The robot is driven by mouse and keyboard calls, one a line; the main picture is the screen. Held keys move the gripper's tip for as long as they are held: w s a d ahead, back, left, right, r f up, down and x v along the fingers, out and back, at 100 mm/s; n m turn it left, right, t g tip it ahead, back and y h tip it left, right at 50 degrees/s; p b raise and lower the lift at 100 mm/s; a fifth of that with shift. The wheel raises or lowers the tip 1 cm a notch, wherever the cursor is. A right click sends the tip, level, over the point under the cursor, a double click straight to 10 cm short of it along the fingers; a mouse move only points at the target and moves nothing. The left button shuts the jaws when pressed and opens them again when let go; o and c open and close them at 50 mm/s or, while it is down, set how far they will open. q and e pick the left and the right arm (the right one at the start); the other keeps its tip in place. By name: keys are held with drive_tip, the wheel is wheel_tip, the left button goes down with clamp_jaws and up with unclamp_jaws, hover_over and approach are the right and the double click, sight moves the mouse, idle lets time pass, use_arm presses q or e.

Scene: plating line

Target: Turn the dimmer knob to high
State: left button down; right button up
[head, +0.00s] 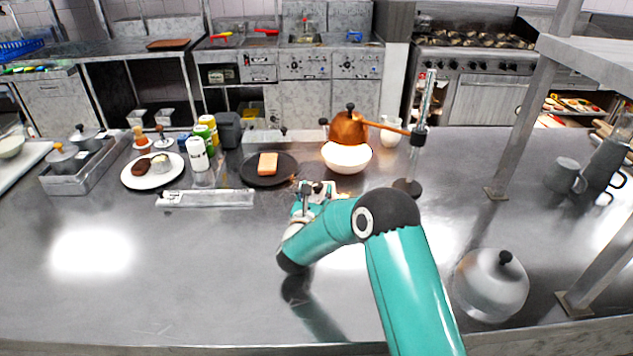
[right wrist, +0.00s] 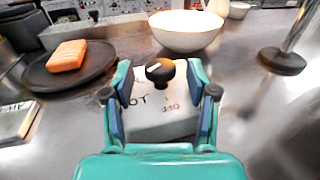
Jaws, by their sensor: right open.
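The black dimmer knob (right wrist: 160,71) stands on a pale box (right wrist: 160,122) in the right wrist view. A white mark shows on the knob's left side. Dark lettering on the box is partly readable, but I cannot tell which setting the mark points at. My right gripper (right wrist: 161,82) is open, with one finger on each side of the knob and a gap on both sides. In the head view my right gripper (head: 315,190) is over the box and largely hides box and knob. My left gripper is not in view.
A copper lamp (head: 348,128) on a stand (head: 407,187) hangs over a white bowl (head: 346,158) behind the box. A dark plate (head: 285,175) with an orange-pink block (head: 267,164) is left of it. A metal dome (head: 490,287) stands front right. The front left counter is clear.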

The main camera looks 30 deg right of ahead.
drive_tip(key=shift+x, duration=1.2)
clamp_jaws()
drive_tip(key=shift+a+f+m+g+h+b, duration=0.1)
drive_tip(key=shift+f+m+g+h+b, duration=0.1)
drive_tip(key=shift+m+g+h+b, duration=0.5)
drive_tip(key=m+g+h+b, duration=0.2)
drive_tip(key=g+b, duration=0.1)
drive_tip(key=shift+g+b, duration=0.3)
drive_tip(key=shift+m+g+h+b, duration=0.3)
drive_tip(key=shift+m+g+h, duration=0.1)
drive_tip(key=shift+m+g, duration=0.55)
drive_tip(key=shift+r+m+g+h, duration=0.15)
drive_tip(key=shift+m+g+h, duration=0.15)
drive_tip(key=shift+m+g, duration=0.85)
drive_tip(key=shift+r+g, duration=0.1)
drive_tip(key=shift+g, duration=0.7)
